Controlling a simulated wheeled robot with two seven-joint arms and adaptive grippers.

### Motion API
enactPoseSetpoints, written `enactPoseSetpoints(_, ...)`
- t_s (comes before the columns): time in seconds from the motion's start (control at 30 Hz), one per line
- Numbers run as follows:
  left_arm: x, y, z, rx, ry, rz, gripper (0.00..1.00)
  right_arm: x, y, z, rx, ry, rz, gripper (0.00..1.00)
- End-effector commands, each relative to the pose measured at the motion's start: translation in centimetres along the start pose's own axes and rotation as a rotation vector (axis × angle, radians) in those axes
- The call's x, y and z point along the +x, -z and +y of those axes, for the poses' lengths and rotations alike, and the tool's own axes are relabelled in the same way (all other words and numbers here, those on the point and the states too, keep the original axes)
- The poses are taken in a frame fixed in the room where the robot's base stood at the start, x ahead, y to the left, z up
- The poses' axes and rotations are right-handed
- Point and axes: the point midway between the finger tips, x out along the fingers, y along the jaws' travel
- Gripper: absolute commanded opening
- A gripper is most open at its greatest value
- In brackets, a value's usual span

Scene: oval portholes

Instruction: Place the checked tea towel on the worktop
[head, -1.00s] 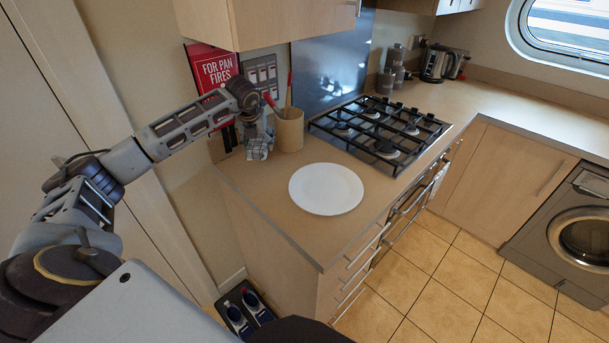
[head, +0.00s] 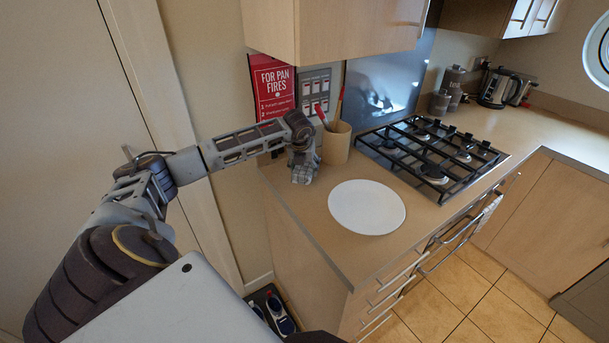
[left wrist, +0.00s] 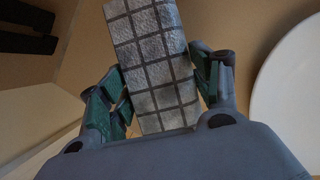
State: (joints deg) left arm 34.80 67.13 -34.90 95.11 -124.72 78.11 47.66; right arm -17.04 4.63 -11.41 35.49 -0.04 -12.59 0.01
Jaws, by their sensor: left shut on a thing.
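The checked tea towel (left wrist: 153,62), grey with dark lines, is between the fingers of my left gripper (left wrist: 158,88) in the left wrist view. The gripper is shut on it. In the head view my left gripper (head: 302,168) points down over the left end of the worktop (head: 320,222), beside the utensil pot. A small part of the towel shows there, low at the fingers; I cannot tell whether it touches the worktop. My right gripper is not in view.
A white round plate (head: 367,207) lies just right of the gripper. A utensil pot (head: 336,143) stands close behind it, and a black gas hob (head: 432,155) is further right. A wall cupboard (head: 335,30) hangs above. Bare worktop lies in front of the gripper.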

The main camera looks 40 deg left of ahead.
Motion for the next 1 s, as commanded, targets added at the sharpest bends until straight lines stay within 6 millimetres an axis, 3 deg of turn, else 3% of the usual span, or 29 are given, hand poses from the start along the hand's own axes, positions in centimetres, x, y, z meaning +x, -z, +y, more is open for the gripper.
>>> enactPoseSetpoints(0.5,3.3,1.4,0.0,0.000,0.001,0.000,0.45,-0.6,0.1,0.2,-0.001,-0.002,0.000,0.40)
enactPoseSetpoints(0.97,3.6,1.5,0.0,0.000,0.000,-0.001,0.45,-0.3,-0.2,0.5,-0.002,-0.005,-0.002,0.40)
enactPoseSetpoints(1.0,3.7,1.5,0.0,0.000,0.000,0.000,0.65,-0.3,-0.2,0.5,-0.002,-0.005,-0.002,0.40)
